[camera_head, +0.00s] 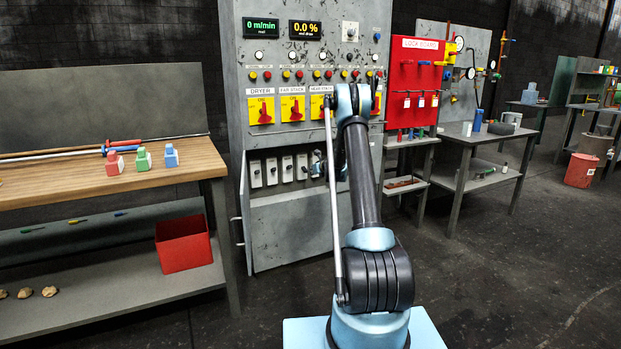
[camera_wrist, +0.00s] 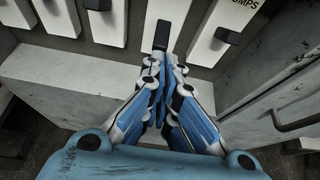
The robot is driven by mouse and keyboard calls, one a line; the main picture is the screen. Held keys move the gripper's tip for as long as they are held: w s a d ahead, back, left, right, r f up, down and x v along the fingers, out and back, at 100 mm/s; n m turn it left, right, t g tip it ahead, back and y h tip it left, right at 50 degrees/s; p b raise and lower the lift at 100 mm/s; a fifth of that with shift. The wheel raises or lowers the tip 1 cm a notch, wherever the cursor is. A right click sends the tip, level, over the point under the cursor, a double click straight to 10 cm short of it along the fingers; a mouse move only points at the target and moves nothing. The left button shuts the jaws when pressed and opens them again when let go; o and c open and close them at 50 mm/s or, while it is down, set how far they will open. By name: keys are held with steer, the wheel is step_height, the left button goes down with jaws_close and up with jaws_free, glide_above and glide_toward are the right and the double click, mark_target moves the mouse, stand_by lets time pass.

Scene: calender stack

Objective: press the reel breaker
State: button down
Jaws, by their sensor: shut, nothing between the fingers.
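A row of white breakers with dark toggles (camera_head: 271,171) sits in the open lower bay of the grey control cabinet. Their labels are too small to read in the head view, so I cannot tell which is the reel breaker. The breaker to the right (camera_wrist: 215,38) has a label ending in "UMPS". In the head view my arm hides most of my gripper and the row's right end.
A grey ledge (camera_wrist: 75,80) lies under the breakers. A cabinet door with a handle (camera_wrist: 300,120) stands at the right in the wrist view. Yellow-and-red rotary switches (camera_head: 262,111) are above the bay. A wooden bench (camera_head: 180,176) stands left, a red lock board (camera_head: 412,75) right.

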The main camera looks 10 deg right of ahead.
steer(key=shift+s+d+r, duration=0.25)
steer(key=shift+s+r, duration=0.45)
steer(key=shift+r, duration=0.25)
steer(key=shift+s+d+r, duration=0.2)
steer(key=shift+s+r, duration=0.5)
steer(key=shift+r, duration=0.25)
steer(key=shift+f, duration=0.1)
